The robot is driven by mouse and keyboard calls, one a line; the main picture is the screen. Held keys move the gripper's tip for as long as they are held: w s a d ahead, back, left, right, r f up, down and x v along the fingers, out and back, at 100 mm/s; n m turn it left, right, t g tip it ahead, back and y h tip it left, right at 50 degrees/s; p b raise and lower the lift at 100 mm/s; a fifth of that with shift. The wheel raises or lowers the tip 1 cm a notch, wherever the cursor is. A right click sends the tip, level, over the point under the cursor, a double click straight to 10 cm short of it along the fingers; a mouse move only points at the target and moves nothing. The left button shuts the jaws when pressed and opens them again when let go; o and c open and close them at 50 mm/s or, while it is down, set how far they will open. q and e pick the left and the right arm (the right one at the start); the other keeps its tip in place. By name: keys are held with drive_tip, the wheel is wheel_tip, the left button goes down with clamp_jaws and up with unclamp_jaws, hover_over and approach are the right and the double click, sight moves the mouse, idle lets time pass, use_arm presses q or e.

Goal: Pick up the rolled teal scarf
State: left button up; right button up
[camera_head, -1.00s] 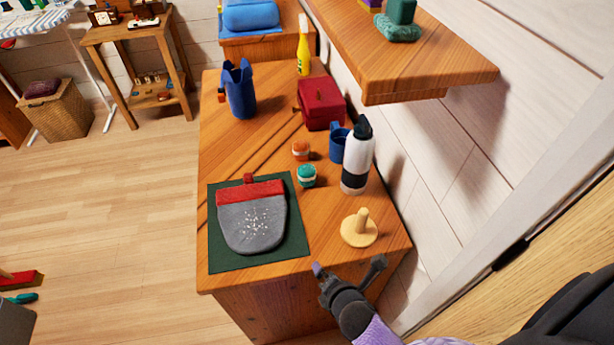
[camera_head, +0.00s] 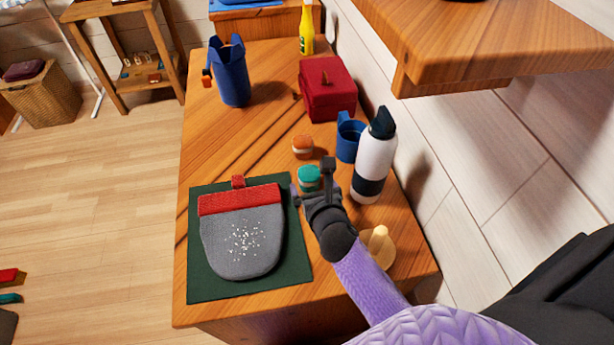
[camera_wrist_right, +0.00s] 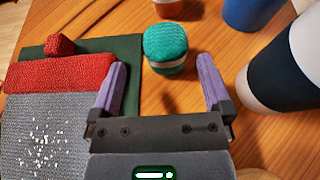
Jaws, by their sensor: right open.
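The rolled teal scarf (camera_head: 308,179) is a small roll with a pale band, standing on the wooden dresser top to the right of the green mat. In the right wrist view the scarf (camera_wrist_right: 165,47) lies ahead of the fingers, between their lines and apart from them. My right gripper (camera_head: 311,181) is open and empty, just on the near side of the scarf in the head view; its two purple fingers (camera_wrist_right: 161,88) show in the wrist view. My left gripper is not in view.
An orange roll (camera_head: 303,146) stands behind the scarf. A white and black bottle (camera_head: 375,160), blue mug (camera_head: 348,139) and wooden peg stand (camera_head: 379,248) are to the right. A grey and red mitten-shaped piece (camera_head: 243,240) lies on the green mat (camera_head: 205,291). A shelf (camera_head: 470,45) overhangs at upper right.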

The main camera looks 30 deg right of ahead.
sight(312, 180)
drive_tip(key=b+x, duration=0.1)
drive_tip(key=x, duration=0.1)
drive_tip(key=b+x, duration=0.1)
drive_tip(key=x, duration=0.2)
drive_tip(key=shift+s+d+f, duration=0.2)
drive_tip(key=shift+f, duration=0.2)
drive_tip(key=shift+w+d+b, duration=0.1)
drive_tip(key=shift+w+b, duration=0.2)
drive_tip(key=shift+w, duration=0.05)
